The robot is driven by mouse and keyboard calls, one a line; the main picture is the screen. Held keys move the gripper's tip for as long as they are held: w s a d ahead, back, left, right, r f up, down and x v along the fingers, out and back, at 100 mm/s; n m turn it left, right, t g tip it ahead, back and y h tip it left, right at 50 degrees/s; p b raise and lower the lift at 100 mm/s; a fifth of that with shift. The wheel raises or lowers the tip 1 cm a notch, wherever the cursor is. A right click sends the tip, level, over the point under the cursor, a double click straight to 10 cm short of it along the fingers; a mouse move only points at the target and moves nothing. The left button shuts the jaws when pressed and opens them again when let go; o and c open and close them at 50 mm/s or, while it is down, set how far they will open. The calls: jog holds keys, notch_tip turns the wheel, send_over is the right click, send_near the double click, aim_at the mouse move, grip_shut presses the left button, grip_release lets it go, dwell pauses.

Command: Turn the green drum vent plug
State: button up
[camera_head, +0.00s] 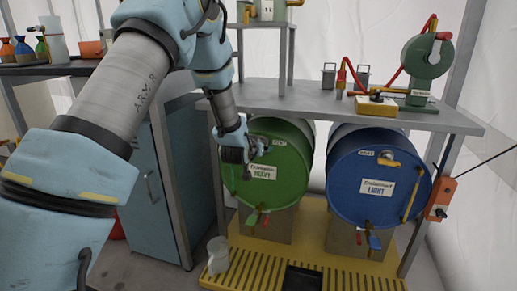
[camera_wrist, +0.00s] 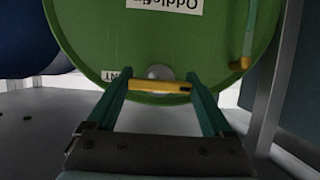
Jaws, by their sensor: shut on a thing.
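The green drum (camera_head: 290,155) lies on its side under the bench, its round face with a white label towards me. It fills the upper part of the wrist view (camera_wrist: 150,45), where it appears upside down. Its vent plug (camera_wrist: 160,87) is a yellow bar with a dark end, on a round grey base near the drum's rim. My gripper (camera_wrist: 158,85) has one teal finger at each end of the bar and is shut on it. In the head view my gripper (camera_head: 252,148) is at the upper left of the drum face and hides the plug.
A blue drum (camera_head: 350,195) with its own yellow vent bar (camera_head: 388,160) lies to the right. Both drums have taps below. The bench top (camera_head: 310,100) passes close above. A blue cabinet (camera_head: 150,190) stands left, and a yellow slatted platform (camera_head: 250,272) lies below.

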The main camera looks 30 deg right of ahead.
dwell(0.4)
jog(key=o, duration=1.1)
jog(key=shift+o, duration=0.2)
jog(key=p+v, duration=0.1)
jog(key=v, duration=1)
jog(key=shift+w, duration=0.1)
